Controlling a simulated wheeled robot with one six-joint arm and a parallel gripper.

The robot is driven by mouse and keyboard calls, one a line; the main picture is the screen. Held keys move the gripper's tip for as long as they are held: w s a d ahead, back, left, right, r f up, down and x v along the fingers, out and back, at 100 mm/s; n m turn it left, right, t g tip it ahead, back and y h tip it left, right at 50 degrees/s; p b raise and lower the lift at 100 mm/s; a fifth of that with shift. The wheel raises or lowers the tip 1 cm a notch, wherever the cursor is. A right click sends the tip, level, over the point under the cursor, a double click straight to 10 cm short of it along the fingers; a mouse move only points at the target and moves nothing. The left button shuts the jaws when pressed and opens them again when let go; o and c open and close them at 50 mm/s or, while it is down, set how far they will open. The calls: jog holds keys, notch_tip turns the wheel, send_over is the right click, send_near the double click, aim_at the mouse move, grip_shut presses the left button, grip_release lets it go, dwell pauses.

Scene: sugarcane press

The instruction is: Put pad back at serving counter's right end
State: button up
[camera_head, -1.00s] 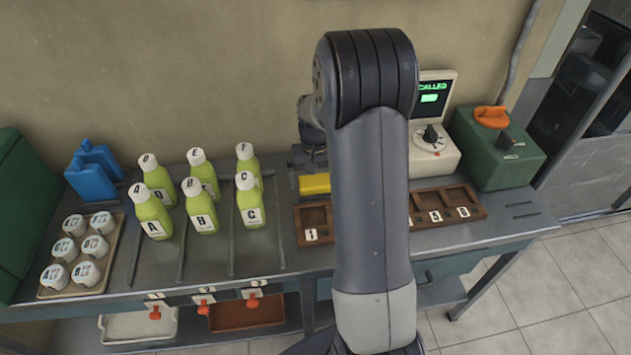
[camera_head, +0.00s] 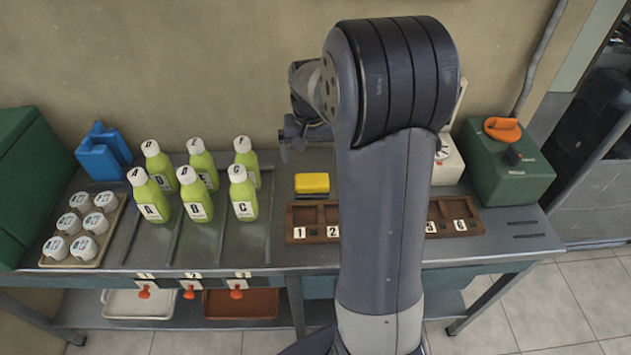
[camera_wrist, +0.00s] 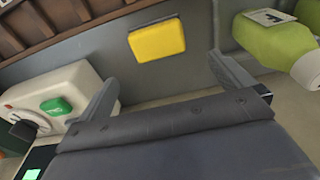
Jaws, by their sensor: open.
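The yellow pad (camera_head: 312,183) lies on the metal counter (camera_head: 350,257), between the green bottles and my arm, just behind the numbered wooden tray. In the wrist view the pad (camera_wrist: 157,40) lies beyond my fingertips, between their lines and apart from both. My gripper (camera_wrist: 165,82) is open and empty, with its two fingers spread wide. In the head view my gripper (camera_head: 290,138) shows only in part, above and behind the pad at the left of my arm.
Green bottles (camera_head: 197,204) stand left of the pad; one bottle (camera_wrist: 280,42) is close to my finger in the wrist view. The wooden tray (camera_head: 320,216) is in front. A cream dial device (camera_wrist: 60,100) and green box (camera_head: 515,170) stand right. Bare counter lies at the far right end.

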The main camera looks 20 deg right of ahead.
send_over(312, 179)
jog(key=f, duration=0.5)
jog(key=shift+a, duration=0.3)
jog(key=shift+d+f, duration=0.15)
jog(key=shift+f, duration=1.3)
jog(key=shift+d+f, duration=0.15)
jog(key=shift+f, duration=1.3)
jog(key=shift+c, duration=0.4)
jog(key=c, duration=0.8)
jog(key=shift+c, duration=0.2)
jog(key=shift+r, duration=0.15)
